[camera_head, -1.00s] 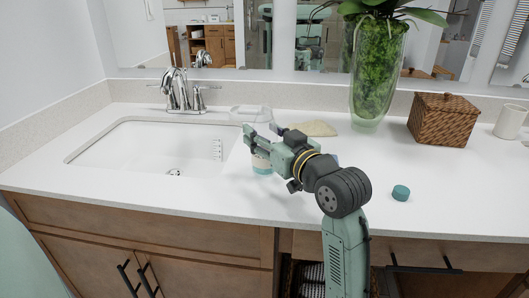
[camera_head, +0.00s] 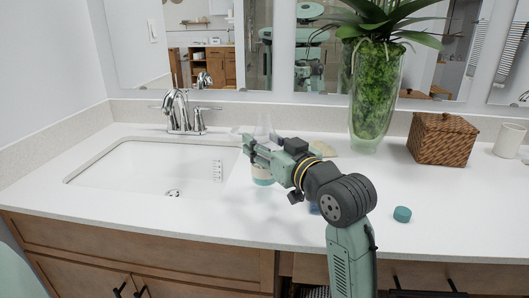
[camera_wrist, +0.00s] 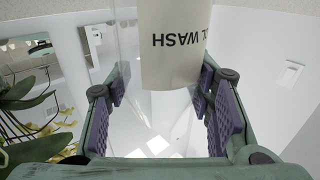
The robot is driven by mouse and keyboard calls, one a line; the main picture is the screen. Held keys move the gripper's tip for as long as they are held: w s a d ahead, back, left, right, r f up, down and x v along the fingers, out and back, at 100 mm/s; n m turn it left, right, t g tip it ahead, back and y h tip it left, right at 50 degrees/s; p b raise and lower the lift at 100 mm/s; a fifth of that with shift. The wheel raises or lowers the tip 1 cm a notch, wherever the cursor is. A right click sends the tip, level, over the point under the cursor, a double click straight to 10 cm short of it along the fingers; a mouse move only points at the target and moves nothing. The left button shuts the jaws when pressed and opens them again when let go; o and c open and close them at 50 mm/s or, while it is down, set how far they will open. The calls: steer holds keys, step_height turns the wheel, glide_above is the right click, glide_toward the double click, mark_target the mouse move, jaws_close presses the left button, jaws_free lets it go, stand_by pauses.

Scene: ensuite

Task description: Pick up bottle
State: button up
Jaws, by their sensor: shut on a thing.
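In the wrist view, a pale label (camera_wrist: 174,55) with upside-down "WASH" lettering hangs between the two purple-padded fingers of my gripper (camera_wrist: 160,105). I cannot tell whether the bottle's base touches the counter.
The sink (camera_head: 140,165) and its faucet (camera_head: 180,112) lie left of the bottle. A glass plant vase (camera_head: 372,105), a wicker box (camera_head: 441,139) and a white cup (camera_head: 509,141) stand along the back right. A small teal lid (camera_head: 402,214) lies right of my arm.

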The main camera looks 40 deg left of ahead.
steer(key=shift+s+d+r, duration=0.1)
steer(key=shift+r, duration=0.25)
steer(key=s+d+r+b, duration=0.1)
steer(key=s+d+b, duration=0.5)
steer(key=s+d, duration=0.3)
steer(key=shift+s+d, duration=0.3)
steer(key=shift+s, duration=1.2)
